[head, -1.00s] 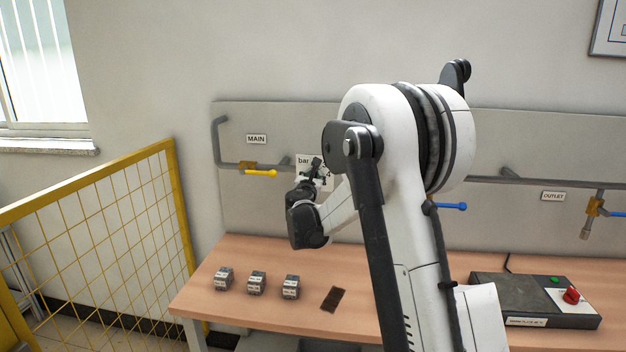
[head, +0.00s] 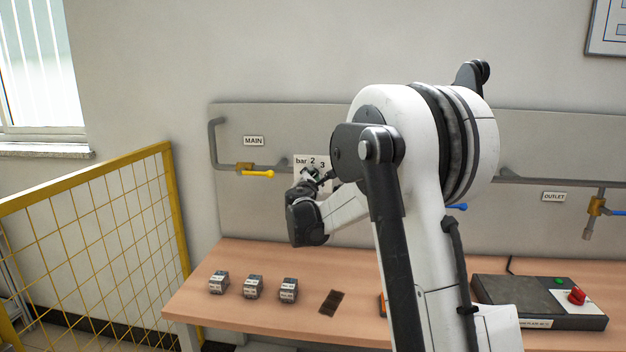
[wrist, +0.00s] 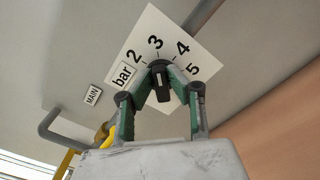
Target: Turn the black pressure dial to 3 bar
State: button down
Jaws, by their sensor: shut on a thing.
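The black pressure dial (wrist: 161,82) sits on a white scale plate (wrist: 197,45) marked "bar" with the numbers 2, 3, 4 and 5. My gripper (wrist: 160,76) is shut on the dial, its green-padded fingers on either side of it. The dial's bar lies roughly along the line to the 3, but no pointer mark is clear. In the head view, the plate (head: 301,160) shows its "bar", 2 and 3, with my gripper (head: 314,175) in front of it. The dial itself is hidden there.
A yellow-handled valve (head: 258,173) is close to the left of the plate on the MAIN pipe. A blue-handled valve (head: 612,212) is at the right. Several small blocks (head: 253,287) and a control box (head: 540,301) are on the table (head: 240,325). A yellow mesh fence (head: 110,220) stands left.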

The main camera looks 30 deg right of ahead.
dwell(0.4)
jog(key=c, duration=1.7)
grip_release()
jog(key=shift+s+a, duration=0.1)
jog(key=v, duration=1.1)
jog(key=shift+s+a, duration=0.25)
jog(key=shift+s, duration=0.05)
jog(key=shift+s, duration=0.1)
